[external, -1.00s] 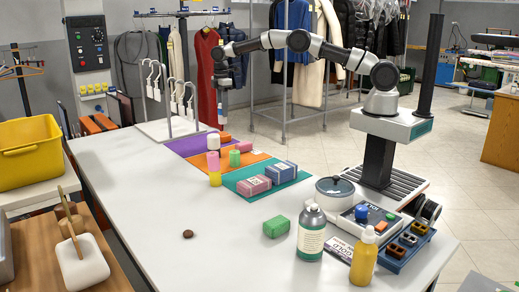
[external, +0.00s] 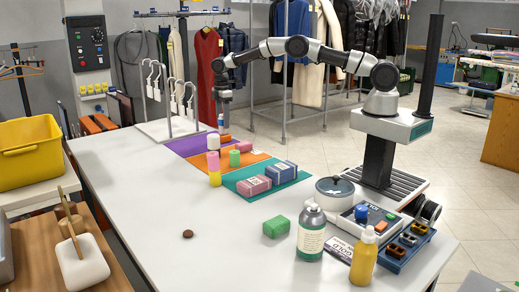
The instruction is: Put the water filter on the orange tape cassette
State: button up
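My gripper (external: 222,104) is at the far end of the white table, pointing down above the purple mat. It appears shut on a small upright blue-and-white piece, the water filter (external: 221,121). The orange tape cassette (external: 226,138) lies on the far mats directly below it. The filter's lower end is at or just above the cassette; contact is too small to tell. The fingertips are small in this view.
Beside the cassette stand a pink-and-yellow stack (external: 214,170) and a green piece (external: 234,158). Pink (external: 254,186) and blue (external: 279,172) boxes lie on the teal mat. A white hanger rack (external: 168,110) stands behind left. The table's front left is mostly clear.

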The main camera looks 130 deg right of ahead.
jog(key=shift+r, duration=0.1)
notch_tip(320, 180, up, 12)
jog(key=shift+r+p, duration=0.1)
jog(key=shift+p, duration=0.3)
